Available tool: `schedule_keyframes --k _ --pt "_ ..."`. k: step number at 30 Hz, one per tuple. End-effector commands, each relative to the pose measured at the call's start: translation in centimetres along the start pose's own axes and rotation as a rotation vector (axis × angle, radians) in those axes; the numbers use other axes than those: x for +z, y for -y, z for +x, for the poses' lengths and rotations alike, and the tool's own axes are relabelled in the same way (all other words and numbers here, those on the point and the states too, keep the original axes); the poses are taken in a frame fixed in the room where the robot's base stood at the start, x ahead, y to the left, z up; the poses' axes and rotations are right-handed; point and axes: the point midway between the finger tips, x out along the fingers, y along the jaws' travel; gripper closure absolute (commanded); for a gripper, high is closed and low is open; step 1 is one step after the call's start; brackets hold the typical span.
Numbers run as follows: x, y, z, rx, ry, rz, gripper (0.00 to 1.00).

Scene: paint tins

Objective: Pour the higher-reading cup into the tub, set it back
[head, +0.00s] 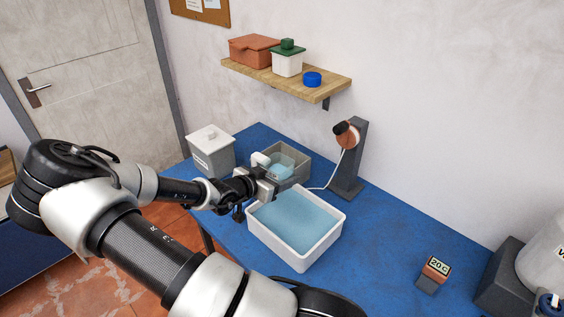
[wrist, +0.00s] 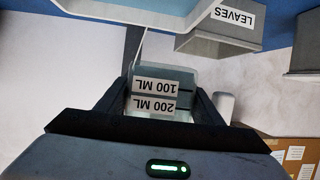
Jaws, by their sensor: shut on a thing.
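My gripper (head: 268,180) is shut on a clear cup (head: 280,164) with pale blue liquid in it. The cup looks about upright in front of the open grey box, beyond the tub's far left edge. In the wrist view, which is upside down, the cup (wrist: 162,78) sits between the two fingers and carries labels 100 ML and 200 ML. The exact liquid level cannot be read. The white tub (head: 332,230) holds blue liquid and stands on the blue table, nearer than the cup. No second cup is visible.
The open grey box (head: 298,182) shows a LEAVES label in the wrist view (wrist: 210,45). A lidded grey bin (head: 212,160) is left; a dark stand (head: 352,165) is behind the tub. The table between tub and display is clear.

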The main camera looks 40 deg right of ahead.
Motion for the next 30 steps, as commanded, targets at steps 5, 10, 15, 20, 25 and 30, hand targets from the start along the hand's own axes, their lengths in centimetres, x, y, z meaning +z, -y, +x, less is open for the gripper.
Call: schedule_keyframes --k 5,10,15,20,25,30 --pt "-0.6 -0.3 0.1 0.018 -0.001 0.009 0.62" --pt "-0.6 -0.3 0.1 0.018 -0.001 0.009 0.62" --pt "-0.6 -0.3 -0.1 0.018 -0.001 0.008 0.62" --pt "0.4 -0.2 0.3 0.010 -0.003 0.022 0.62" --pt "1.4 0.0 0.7 -0.002 -0.004 0.053 0.62" --pt "2.2 0.1 1.1 -0.015 -0.004 0.084 0.62"
